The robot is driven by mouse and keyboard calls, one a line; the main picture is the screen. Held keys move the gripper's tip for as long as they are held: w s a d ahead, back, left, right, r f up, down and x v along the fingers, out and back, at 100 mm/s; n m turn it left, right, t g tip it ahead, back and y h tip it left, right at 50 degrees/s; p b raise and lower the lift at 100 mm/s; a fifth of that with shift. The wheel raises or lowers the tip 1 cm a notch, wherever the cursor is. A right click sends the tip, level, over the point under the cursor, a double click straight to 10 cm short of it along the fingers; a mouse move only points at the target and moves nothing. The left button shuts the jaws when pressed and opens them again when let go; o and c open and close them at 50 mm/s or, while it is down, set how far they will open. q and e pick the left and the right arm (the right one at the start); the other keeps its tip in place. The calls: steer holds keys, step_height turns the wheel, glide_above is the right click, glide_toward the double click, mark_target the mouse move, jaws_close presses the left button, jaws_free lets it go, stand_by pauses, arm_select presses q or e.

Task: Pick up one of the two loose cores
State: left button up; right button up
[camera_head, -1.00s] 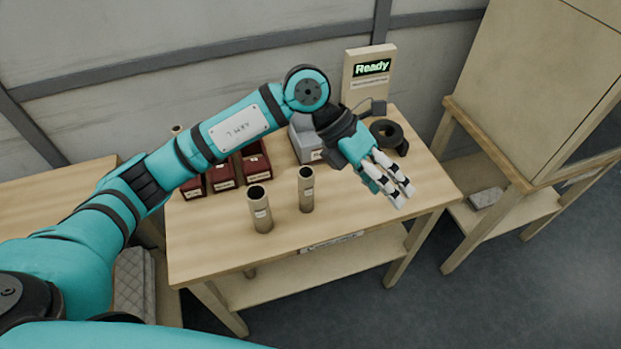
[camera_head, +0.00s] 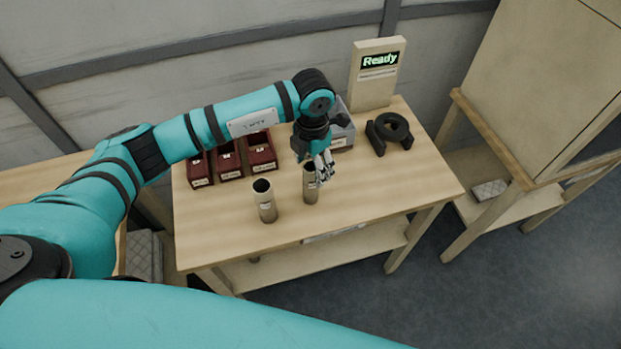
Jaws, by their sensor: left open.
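Two tan cardboard cores stand upright on the wooden table (camera_head: 400,190). The left core (camera_head: 266,206) stands clear, with its dark open top and a small label showing. The right core (camera_head: 310,190) stands a little behind and to the right of it. My left gripper (camera_head: 322,176) points down at the top of the right core and overlaps it in the picture. Its fingers are open. They hide part of the core's upper right side, and I cannot tell whether they touch it. My right gripper is out of view.
A black ring-shaped holder (camera_head: 391,131) and a "Ready" sign (camera_head: 376,75) are at the back right. The table's right front is clear.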

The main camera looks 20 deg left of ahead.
mark_target(310, 179)
arm_select(q)
steer(key=shift+f, duration=0.3)
steer(key=f+p, duration=0.1)
steer(key=f, duration=0.1)
steer(key=f+p, duration=0.1)
steer(key=f, duration=0.1)
steer(key=shift+a+f+p, duration=0.2)
steer(key=shift+f+p, duration=0.15)
steer(key=shift+f, duration=0.4)
steer(key=shift+c, duration=0.5)
steer(key=shift+w, duration=0.1)
steer(key=c, duration=1.1)
